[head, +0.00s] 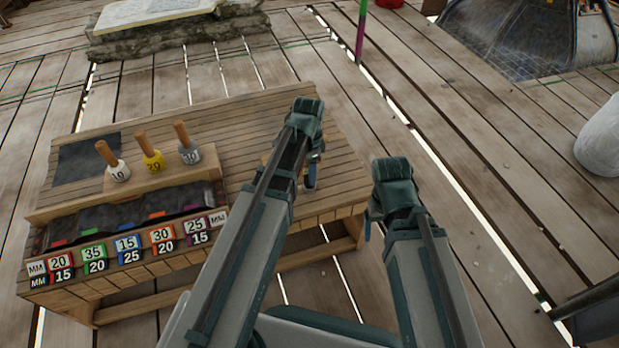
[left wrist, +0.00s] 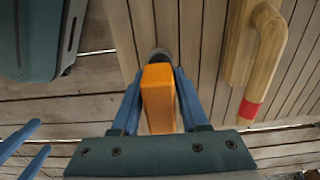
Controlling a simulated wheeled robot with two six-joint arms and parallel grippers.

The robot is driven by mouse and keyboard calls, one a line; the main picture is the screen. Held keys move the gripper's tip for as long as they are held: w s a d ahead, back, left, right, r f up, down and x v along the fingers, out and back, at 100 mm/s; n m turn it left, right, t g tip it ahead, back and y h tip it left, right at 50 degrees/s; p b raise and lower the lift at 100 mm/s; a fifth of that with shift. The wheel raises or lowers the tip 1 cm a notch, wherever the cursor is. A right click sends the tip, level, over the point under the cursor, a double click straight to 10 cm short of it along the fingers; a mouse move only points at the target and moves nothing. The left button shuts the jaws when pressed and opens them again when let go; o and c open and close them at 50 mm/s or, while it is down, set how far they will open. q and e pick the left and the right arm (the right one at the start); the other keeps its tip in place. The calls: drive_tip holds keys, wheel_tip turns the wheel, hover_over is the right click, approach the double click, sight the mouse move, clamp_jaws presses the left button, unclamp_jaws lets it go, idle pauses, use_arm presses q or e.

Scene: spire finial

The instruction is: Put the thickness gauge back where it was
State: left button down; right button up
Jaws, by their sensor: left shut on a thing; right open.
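My left gripper (head: 310,182) is over the right part of the wooden bench (head: 250,117) in the head view. In the left wrist view the left gripper (left wrist: 158,100) is shut on an orange block-like thing with a dark rounded end, seemingly the thickness gauge (left wrist: 158,92). The gauge is mostly hidden behind my arm in the head view. The bench's planks lie behind it; I cannot tell whether it touches them. My right gripper (head: 372,226) is open and empty, right of the bench. Its blue fingers show at the lower left of the left wrist view.
A bent wooden piece with a red band (left wrist: 262,60) is right of the gauge. Wooden-handled tools marked with numbers (head: 153,160) stand in a block on the bench's left part. Coloured number tiles (head: 128,245) line its front.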

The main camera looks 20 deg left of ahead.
use_arm(q)
drive_tip(key=shift+f, duration=0.7)
drive_tip(key=shift+r, duration=0.15)
use_arm(e)
drive_tip(key=shift+f, duration=0.55)
drive_tip(key=shift+f, duration=0.1)
use_arm(q)
drive_tip(key=c, duration=0.9)
unclamp_jaws()
drive_tip(key=shift+f+b, duration=0.2)
drive_tip(key=shift+b, duration=0.1)
drive_tip(key=o, duration=0.5)
drive_tip(key=shift+r, duration=0.1)
